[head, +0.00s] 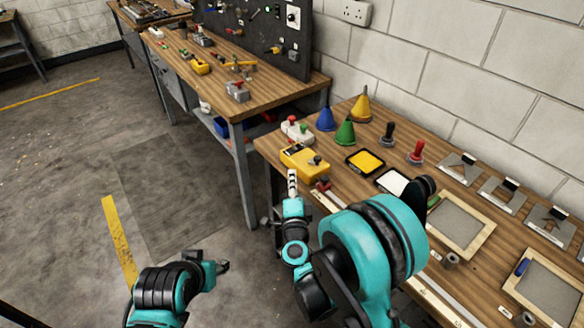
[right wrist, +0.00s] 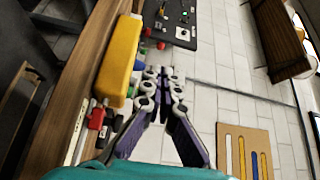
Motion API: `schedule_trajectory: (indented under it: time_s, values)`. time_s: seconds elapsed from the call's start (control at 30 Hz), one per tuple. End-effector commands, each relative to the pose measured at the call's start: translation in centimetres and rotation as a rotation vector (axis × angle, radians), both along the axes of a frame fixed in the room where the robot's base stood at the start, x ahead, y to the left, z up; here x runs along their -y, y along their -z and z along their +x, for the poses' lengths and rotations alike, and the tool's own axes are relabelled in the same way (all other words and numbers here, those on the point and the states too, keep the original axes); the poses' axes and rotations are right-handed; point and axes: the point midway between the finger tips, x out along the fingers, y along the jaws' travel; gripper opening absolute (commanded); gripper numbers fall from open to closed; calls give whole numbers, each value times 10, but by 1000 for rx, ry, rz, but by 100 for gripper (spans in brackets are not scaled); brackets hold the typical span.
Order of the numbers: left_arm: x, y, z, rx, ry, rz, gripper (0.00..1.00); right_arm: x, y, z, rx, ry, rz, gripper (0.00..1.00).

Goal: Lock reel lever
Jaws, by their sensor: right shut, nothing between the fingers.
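A yellow box-shaped tool (head: 304,160) with a black knob on top sits near the front edge of the right workbench; I take it to be the line striper. A small red part (head: 323,184) shows at its near side, and I cannot tell if it is the reel lever. My right gripper (head: 292,180) is shut and empty, just in front of the yellow tool. In the right wrist view its fingers (right wrist: 165,78) are together beside a long yellow body (right wrist: 119,60), with red parts (right wrist: 97,118) to the lower left. My left gripper (head: 222,266) is low over the floor, its fingers too small to judge.
Blue, green and yellow cones (head: 345,133), a red-handled lever (head: 416,151) and a black-handled one (head: 388,134) stand behind on the right workbench (head: 268,146). Framed grey panels (head: 460,222) lie to the right. Another bench (head: 275,90) stands beyond; the floor at left is clear.

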Motion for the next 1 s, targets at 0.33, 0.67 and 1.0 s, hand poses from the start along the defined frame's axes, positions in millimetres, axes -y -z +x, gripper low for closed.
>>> schedule_trajectory:
  time_s: [0.33, 0.67, 1.0]
  values:
    - [0, -8, 0, 0, 0, 0, 43, 0, -3, 74, 0, 2, -1, 0]
    - [0, 3, 0, 0, 0, 0, 43, -1, -6, 118, 0, 1, -1, 0]
    - [0, 3, 0, 0, 0, 0, 43, -2, -8, 122, 0, 0, -1, 0]
